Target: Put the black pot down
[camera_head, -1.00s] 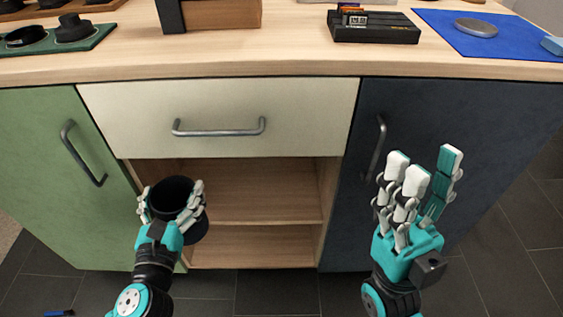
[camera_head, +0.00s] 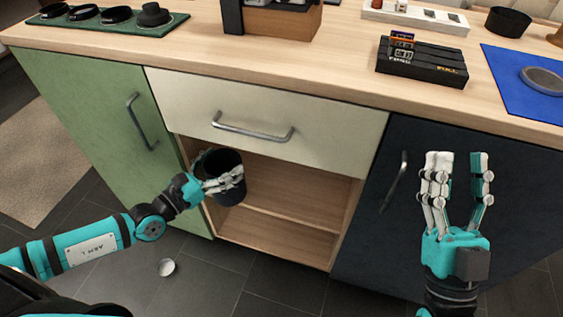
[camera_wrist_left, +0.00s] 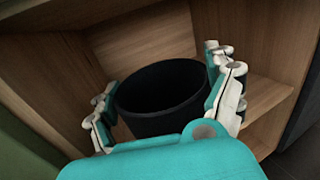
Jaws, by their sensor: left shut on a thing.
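The black pot (camera_head: 229,165) is an open-topped dark cylinder, held roughly upright at the left end of the open shelf space. My left gripper (camera_head: 218,181) is shut on it, with fingers on both sides. In the left wrist view the pot (camera_wrist_left: 160,95) sits between the fingers (camera_wrist_left: 165,100), its mouth facing up and empty-looking, with the wooden compartment behind it. I cannot tell whether its base touches a shelf board. My right gripper (camera_head: 460,185) is open and empty, in front of the dark blue cabinet door.
The open shelf compartment (camera_head: 290,195) is bare right of the pot. Above it is a cream drawer (camera_head: 265,110) with a metal handle. A green door (camera_head: 95,110) is left, a dark blue door (camera_head: 400,220) right. A small white round object (camera_head: 167,267) lies on the floor.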

